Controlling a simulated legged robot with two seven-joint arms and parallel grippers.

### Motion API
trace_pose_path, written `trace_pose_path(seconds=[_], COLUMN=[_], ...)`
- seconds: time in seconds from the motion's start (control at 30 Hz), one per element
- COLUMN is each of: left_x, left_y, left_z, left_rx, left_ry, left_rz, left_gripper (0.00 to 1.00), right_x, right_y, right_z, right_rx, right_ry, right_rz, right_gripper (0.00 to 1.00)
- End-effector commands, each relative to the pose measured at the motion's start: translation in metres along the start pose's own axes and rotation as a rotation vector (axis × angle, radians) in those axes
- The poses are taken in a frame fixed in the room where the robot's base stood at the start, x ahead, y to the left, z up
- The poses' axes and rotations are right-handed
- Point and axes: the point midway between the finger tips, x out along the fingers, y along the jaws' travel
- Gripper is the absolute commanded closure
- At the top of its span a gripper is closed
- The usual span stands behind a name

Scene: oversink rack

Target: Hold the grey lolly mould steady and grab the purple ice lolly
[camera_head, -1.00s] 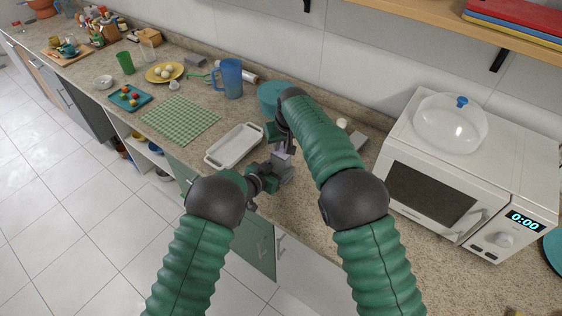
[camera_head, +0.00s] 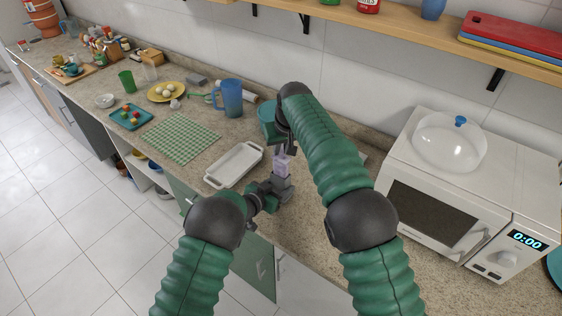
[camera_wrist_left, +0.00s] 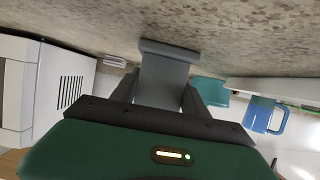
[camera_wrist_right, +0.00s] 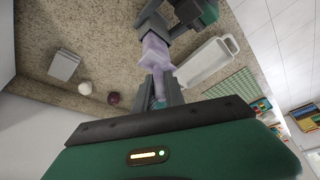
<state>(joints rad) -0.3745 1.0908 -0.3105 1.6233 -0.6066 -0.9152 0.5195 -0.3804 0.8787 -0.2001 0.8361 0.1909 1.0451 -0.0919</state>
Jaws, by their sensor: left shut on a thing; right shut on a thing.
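The grey lolly mould (camera_head: 282,184) is upright near the counter's front edge. My left gripper (camera_head: 270,187) is shut on it from the left. In the left wrist view the mould (camera_wrist_left: 165,72) sits between the dark fingers. The purple ice lolly (camera_head: 282,164) is above the mould, largely exposed. My right gripper (camera_head: 283,146) is shut on its upper end from above. In the right wrist view the pale purple lolly (camera_wrist_right: 155,58) runs from the fingers (camera_wrist_right: 160,92) towards the mould. Whether its lower tip is still inside the mould cannot be told.
A white tray (camera_head: 219,178) lies just left of the mould. The microwave (camera_head: 436,205) is at the right. In the right wrist view, a grey block (camera_wrist_right: 64,65) and small round items (camera_wrist_right: 113,98) lie nearby.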

Motion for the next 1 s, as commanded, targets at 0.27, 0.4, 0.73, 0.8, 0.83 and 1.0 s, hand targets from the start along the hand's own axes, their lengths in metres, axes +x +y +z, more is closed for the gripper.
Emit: trace_pose_path(seconds=[0.27, 0.4, 0.73, 0.8, 0.83, 1.0], left_x=[0.000, 0.000, 0.000, 0.000, 0.000, -0.005], left_y=[0.000, 0.000, 0.001, 0.001, 0.001, 0.000], left_z=[0.003, 0.003, 0.002, 0.001, 0.001, 0.000], left_rx=[-0.001, -0.001, 0.000, 0.000, 0.000, 0.000], left_ry=[-0.006, -0.006, -0.003, -0.002, -0.002, -0.002], left_rz=[0.000, 0.000, 0.001, 0.001, 0.001, 0.000], left_gripper=[0.90, 0.90, 0.22, 0.22, 0.22, 0.22], right_x=[-0.033, -0.033, -0.032, -0.032, -0.032, -0.032], right_y=[0.002, 0.001, 0.000, 0.000, 0.000, 0.000], right_z=[-0.014, -0.014, -0.013, -0.013, -0.013, -0.013], right_rx=[0.000, 0.000, 0.000, 0.000, 0.000, 0.000], right_ry=[0.003, 0.002, 0.001, 0.001, 0.001, 0.001], right_rz=[0.003, 0.002, 0.001, 0.000, 0.000, 0.000], right_gripper=[1.00, 1.00, 1.00, 1.00, 1.00, 1.00])
